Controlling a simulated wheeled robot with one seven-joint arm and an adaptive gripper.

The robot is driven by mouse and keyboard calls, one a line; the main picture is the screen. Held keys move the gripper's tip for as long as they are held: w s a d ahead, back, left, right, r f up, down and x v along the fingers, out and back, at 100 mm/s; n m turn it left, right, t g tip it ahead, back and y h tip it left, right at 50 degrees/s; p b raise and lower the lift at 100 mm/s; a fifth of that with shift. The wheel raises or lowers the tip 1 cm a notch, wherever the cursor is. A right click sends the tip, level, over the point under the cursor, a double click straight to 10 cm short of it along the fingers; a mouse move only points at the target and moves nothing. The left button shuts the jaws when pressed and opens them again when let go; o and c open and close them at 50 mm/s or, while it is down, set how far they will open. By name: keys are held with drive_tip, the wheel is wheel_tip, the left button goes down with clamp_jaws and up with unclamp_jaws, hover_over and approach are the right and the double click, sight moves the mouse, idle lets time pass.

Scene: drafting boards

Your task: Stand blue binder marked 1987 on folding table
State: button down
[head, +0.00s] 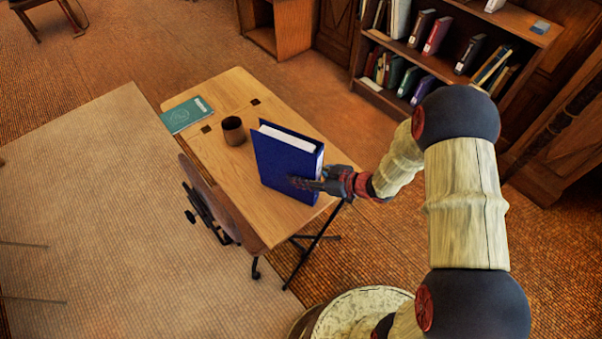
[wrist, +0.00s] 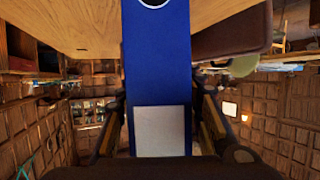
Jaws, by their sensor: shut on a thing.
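A blue binder (head: 284,163) stands upright at the near end of the folding table (head: 236,92), its white pages showing at the top. Its base appears to be at the tabletop, though I cannot tell for certain that it touches. My gripper (head: 311,184) is shut on the binder's spine side, low down. In the wrist view the binder's blue spine (wrist: 157,70) fills the middle between my fingers (wrist: 162,120), with a pale blank-looking label and a dark round hole. I cannot read any 1987 marking.
A brown cup (head: 233,131) and a teal book (head: 186,115) stand and lie further back on the table. A chair (head: 208,194) is at the table's left side. A bookshelf (head: 372,85) with several binders is at the back right.

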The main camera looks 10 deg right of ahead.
drive_tip(key=c, duration=1.2)
unclamp_jaws()
